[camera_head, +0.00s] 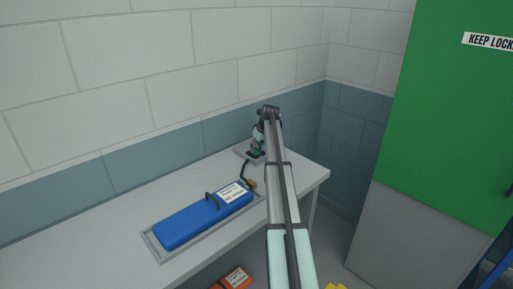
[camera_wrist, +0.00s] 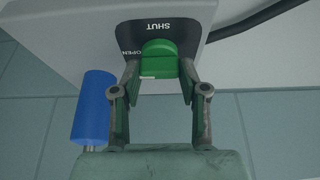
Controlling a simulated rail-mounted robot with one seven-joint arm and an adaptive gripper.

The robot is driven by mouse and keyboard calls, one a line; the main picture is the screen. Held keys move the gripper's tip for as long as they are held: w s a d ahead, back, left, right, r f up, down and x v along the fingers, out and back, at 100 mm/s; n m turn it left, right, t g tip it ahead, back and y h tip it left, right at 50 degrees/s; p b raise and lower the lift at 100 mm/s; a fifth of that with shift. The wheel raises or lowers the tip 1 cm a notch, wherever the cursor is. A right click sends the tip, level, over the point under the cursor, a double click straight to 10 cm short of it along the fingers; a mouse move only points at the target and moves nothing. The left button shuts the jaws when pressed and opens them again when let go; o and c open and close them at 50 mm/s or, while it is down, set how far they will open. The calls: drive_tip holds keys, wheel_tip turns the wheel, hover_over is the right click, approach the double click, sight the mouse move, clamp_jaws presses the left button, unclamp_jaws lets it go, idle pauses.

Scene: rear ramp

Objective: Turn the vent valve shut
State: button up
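A pale mark shows low on the knob's left side, below the word OPEN. My gripper (camera_wrist: 160,72) has a finger on each side of the knob, and both fingertips appear to touch it. In the head view, my gripper (camera_head: 257,150) is small at the far end of the bench, and my arm hides part of that area.
A blue case (camera_head: 200,221) with a black handle lies in a grey tray (camera_head: 163,257) on the bench (camera_head: 100,240). A dark hose (camera_wrist: 255,22) runs beside the valve plate. A blue cylinder (camera_wrist: 94,107) stands left of my gripper. A green cabinet (camera_head: 450,110) stands at right.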

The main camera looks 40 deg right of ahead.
drive_tip(key=c, duration=0.3)
drive_tip(key=shift+m, duration=0.3)
drive_tip(key=m+h+b, duration=0.1)
drive_tip(key=m, duration=0.2)
drive_tip(key=shift+a+h, duration=0.15)
drive_tip(key=shift+h, duration=0.15)
drive_tip(key=m, duration=0.2)
drive_tip(key=m+g+h+b, duration=0.1)
drive_tip(key=m, duration=0.1)
drive_tip(key=shift+w+m+h+b, duration=0.1)
drive_tip(key=shift+m+h+b, duration=0.2)
drive_tip(key=shift+m, duration=0.1)
drive_tip(key=m+g, duration=0.1)
drive_tip(key=m, duration=0.1)
drive_tip(key=m+h+b, duration=0.1)
drive_tip(key=m, duration=0.2)
drive_tip(key=shift+w+g, duration=0.1)
drive_tip(key=shift+g, duration=0.3)
drive_tip(key=shift+a+m+g+h+b, duration=0.1)
drive_tip(key=shift+m+g+h+b, duration=0.4)
drive_tip(key=shift+m, duration=1.7)
